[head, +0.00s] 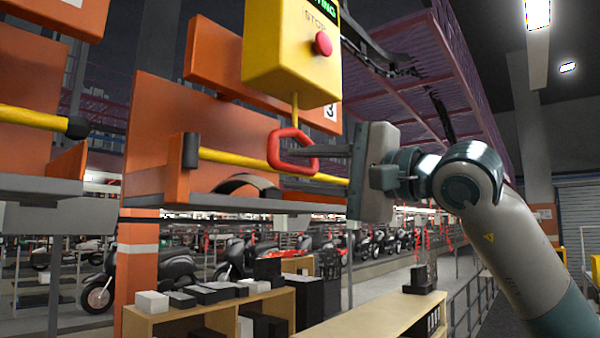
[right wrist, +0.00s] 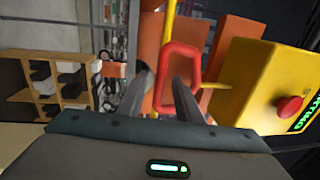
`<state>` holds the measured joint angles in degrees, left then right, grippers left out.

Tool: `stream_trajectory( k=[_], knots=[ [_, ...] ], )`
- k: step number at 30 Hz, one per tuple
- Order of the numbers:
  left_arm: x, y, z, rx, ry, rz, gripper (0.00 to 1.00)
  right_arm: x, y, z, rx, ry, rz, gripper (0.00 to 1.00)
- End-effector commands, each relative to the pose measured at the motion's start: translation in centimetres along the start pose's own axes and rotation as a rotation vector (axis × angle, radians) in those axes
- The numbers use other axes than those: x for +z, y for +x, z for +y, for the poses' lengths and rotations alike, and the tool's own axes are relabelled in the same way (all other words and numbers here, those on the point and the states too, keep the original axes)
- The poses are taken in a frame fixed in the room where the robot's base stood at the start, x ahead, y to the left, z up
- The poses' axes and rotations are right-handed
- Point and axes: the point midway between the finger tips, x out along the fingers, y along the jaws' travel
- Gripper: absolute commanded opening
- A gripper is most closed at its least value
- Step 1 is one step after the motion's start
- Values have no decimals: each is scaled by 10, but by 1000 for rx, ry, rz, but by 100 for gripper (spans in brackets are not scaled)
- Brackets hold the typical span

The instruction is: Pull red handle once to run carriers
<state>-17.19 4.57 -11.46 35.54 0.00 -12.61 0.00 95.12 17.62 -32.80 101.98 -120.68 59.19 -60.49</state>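The red handle (head: 273,152) is a rounded loop hanging on a yellow cord below the yellow control box (head: 280,72) in the head view. In the right wrist view the red handle (right wrist: 164,78) shows just ahead of the fingers. My right gripper (head: 300,156) reaches in from the right with its fingertips at the loop. In the right wrist view the right gripper (right wrist: 161,76) has its fingers apart, with one side of the loop between them. I cannot tell whether they touch it. My left gripper is out of view.
The box carries a red stop button (head: 323,43). Orange carriers (head: 160,130) with yellow bars (head: 235,160) hang close behind the handle. Shelves (head: 190,318) with boxes stand below, and motorbikes (head: 175,275) stand farther back. A purple mesh structure (head: 440,75) is overhead.

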Motion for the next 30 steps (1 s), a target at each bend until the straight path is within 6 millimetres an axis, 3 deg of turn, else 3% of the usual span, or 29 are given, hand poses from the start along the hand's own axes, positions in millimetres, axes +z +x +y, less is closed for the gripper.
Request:
stream_trajectory(
  k=[21,30],
  knots=[
    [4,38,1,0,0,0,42,0,-71,2,0,0,1,31],
    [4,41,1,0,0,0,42,0,-82,0,0,1,0,31]
  ],
)
